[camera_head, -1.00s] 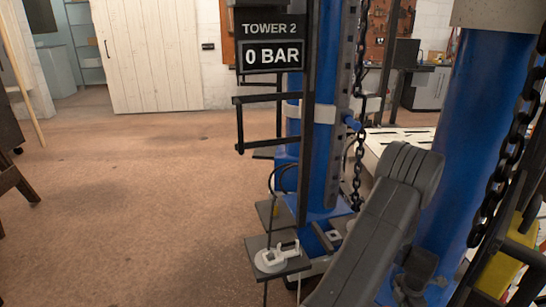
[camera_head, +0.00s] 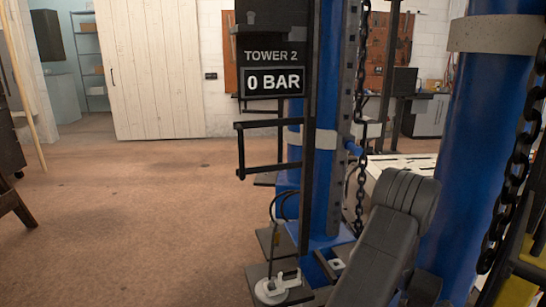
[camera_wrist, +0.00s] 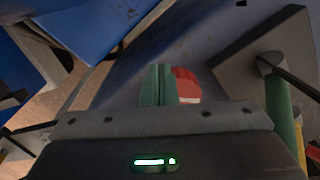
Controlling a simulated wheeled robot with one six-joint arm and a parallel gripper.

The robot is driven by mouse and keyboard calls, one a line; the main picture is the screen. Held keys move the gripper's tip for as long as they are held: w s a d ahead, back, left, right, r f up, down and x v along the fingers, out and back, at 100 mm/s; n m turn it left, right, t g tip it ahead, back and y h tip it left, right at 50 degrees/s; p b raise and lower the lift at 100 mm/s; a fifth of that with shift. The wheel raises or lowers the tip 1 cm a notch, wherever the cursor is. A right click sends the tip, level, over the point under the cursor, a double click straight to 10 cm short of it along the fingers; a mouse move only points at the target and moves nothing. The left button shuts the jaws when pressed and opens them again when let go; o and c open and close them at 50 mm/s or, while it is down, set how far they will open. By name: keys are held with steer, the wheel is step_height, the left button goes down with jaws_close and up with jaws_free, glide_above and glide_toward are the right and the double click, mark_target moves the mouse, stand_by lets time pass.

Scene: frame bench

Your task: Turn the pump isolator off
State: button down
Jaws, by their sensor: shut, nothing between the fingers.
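My gripper (camera_wrist: 158,84) shows in the wrist view with its two green fingers together and nothing between them. A round red part with a pale band (camera_wrist: 186,84) is just right of the fingertips and partly hidden by them; I cannot tell whether they touch. In the head view, a pale round fitting with a handle (camera_head: 272,288) sits on a dark plate low in the picture. I cannot tell which of these, if either, is the pump isolator. My gripper is outside the head view.
The "TOWER 2" display (camera_head: 272,77) reads 0 BAR. Blue columns (camera_head: 468,150), a dark bracket (camera_head: 272,145) and hanging chains (camera_head: 362,120) crowd the right half. A green post (camera_wrist: 281,115) stands right of my gripper. The floor (camera_head: 130,220) at left is open.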

stand_by(0.4)
step_height(320, 180, up, 6)
steer(key=p, duration=0.2)
steer(key=shift+w+d, duration=0.15)
steer(key=shift+d, duration=0.15)
stand_by(0.3)
